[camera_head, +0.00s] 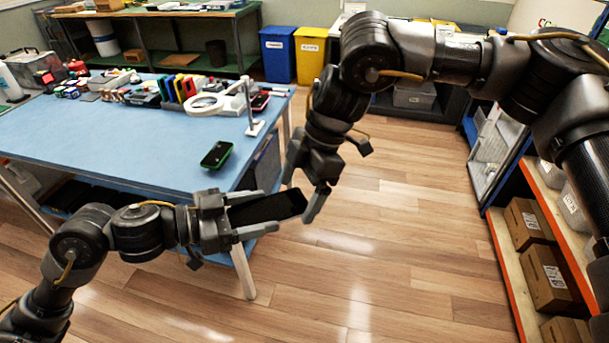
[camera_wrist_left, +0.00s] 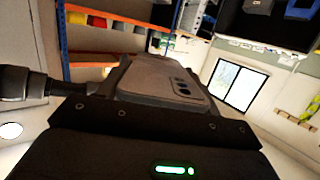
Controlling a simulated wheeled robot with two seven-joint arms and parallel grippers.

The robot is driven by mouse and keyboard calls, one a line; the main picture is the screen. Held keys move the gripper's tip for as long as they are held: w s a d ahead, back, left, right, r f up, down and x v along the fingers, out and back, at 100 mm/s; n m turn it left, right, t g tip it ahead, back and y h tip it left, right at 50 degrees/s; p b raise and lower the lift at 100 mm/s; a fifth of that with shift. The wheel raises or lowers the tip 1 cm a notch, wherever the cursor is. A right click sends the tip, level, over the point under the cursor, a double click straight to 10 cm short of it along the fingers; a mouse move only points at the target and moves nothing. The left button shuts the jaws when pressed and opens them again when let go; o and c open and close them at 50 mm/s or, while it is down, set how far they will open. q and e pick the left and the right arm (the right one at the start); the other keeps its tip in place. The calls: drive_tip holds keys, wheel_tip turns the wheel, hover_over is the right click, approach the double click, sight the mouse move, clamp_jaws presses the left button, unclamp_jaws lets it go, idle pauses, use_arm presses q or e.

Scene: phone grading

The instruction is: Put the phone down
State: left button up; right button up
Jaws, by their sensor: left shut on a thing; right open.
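A dark phone (camera_head: 268,208) is held between the fingers of my left gripper (camera_head: 240,211), in the air off the table's front edge. In the left wrist view the phone (camera_wrist_left: 165,80) shows its grey back with camera lenses near its right side. My right gripper (camera_head: 306,190) is open and points down, with its fingers close to the phone's free end; I cannot tell whether they touch it. A second phone with a green edge (camera_head: 217,155) lies on the blue table (camera_head: 110,150) near its right front part.
A white ring-shaped lamp (camera_head: 204,104) and a stand (camera_head: 255,128) are on the table, with several small devices along its back. The front of the tabletop is mostly clear. Shelves with cardboard boxes (camera_head: 545,278) stand at right. Blue (camera_head: 278,55) and yellow (camera_head: 310,55) bins stand behind.

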drive_tip(key=shift+f, duration=0.1)
drive_tip(key=c, duration=1.1)
use_arm(q)
drive_tip(key=o, duration=1.2)
drive_tip(key=shift+c, duration=0.2)
use_arm(e)
drive_tip(key=shift+c, duration=0.3)
